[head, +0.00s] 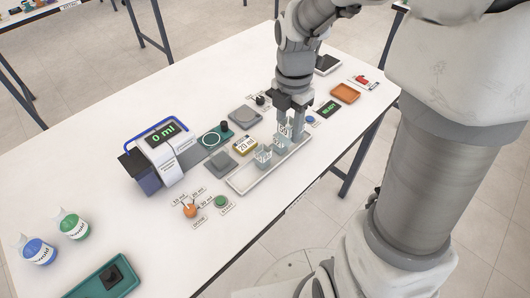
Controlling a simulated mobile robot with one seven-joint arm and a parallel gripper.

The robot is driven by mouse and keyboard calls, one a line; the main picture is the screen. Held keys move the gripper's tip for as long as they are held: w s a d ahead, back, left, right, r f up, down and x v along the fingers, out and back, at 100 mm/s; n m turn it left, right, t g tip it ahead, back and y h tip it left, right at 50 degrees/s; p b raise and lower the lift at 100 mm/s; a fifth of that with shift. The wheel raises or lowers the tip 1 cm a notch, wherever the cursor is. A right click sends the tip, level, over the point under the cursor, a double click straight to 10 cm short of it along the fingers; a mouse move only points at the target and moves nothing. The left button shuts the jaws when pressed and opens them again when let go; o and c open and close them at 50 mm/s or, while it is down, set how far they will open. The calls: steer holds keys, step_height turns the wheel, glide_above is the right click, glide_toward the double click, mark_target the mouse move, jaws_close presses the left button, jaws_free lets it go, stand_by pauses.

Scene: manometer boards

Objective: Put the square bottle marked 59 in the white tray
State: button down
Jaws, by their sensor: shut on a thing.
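The white tray (240,186) is a long, shallow tray near the table's front edge, to the left of my column. My gripper (291,116) points down over the tray's far right part. It is shut on a clear square bottle (284,131) with a small white label; the number is too small to read surely. The bottle is upright. I cannot tell whether its base touches the tray floor. Other clear glass vessels (263,155) stand in the tray close by, partly overlapping in view.
A display device reading 0 ml (160,150) is left. An orange tray (345,93) lies at right.

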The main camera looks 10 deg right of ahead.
steer(key=a+f, duration=0.2)
steer(key=a, duration=0.1)
steer(key=s+a+f+b, duration=0.1)
steer(key=a+f, duration=0.1)
steer(key=a, duration=0.2)
steer(key=a+f, duration=0.3)
steer(key=a, duration=0.1)
steer(key=shift+s+a, duration=0.15)
steer(key=shift+s, duration=0.1)
steer(key=shift+f+b, duration=0.5)
steer(key=shift+f, duration=1.45)
steer(key=shift+f, duration=0.1)
steer(key=shift+c, duration=2.2)
jaws_free()
